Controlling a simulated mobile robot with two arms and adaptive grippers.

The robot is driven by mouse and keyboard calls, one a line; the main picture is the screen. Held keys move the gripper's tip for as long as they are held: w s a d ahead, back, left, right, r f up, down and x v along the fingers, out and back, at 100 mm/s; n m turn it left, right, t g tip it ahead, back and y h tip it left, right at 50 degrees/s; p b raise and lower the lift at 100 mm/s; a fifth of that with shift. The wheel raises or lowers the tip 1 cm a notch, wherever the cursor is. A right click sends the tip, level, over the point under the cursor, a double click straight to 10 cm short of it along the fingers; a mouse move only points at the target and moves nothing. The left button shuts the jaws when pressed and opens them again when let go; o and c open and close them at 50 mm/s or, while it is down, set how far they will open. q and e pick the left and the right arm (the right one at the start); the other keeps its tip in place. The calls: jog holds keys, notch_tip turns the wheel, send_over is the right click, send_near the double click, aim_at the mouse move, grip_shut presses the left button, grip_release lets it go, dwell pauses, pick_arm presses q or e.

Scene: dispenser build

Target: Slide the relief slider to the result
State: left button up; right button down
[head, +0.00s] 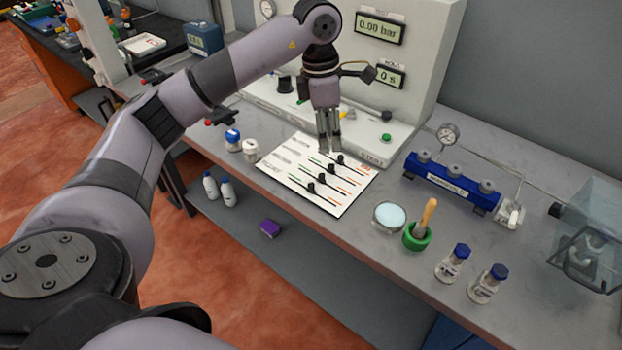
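A white panel (345,206) lies on the grey bench, with several slider tracks in green and orange and black knobs. The upper knob (340,159) is near the panel's far right; others, such as a lower knob (310,188), sit at different points on their tracks. The row labels are too small to read, so I cannot tell which is the relief slider. My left gripper (329,149) points down over the far part of the panel, just left of the upper knob. Its fingers look close together; whether they touch anything is unclear. My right gripper is out of view.
Behind the panel stands a white console (420,60) reading 0.00 bar and 0 s. To the right are a glass dish (389,216), a green mortar (416,238), a blue manifold (450,188) and blue-capped bottles (453,262). White jars (251,150) stand left of the panel.

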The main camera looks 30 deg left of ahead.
pick_arm(q)
jog(key=a+r+y, duration=0.1)
jog(key=a, duration=0.3)
jog(key=p, duration=0.5)
send_near(312, 184)
notch_tip(312, 184, down, 8)
jog(key=shift+d+f, duration=0.1)
jog(key=shift+f, duration=0.05)
jog(key=shift+c, duration=0.5)
grip_shut()
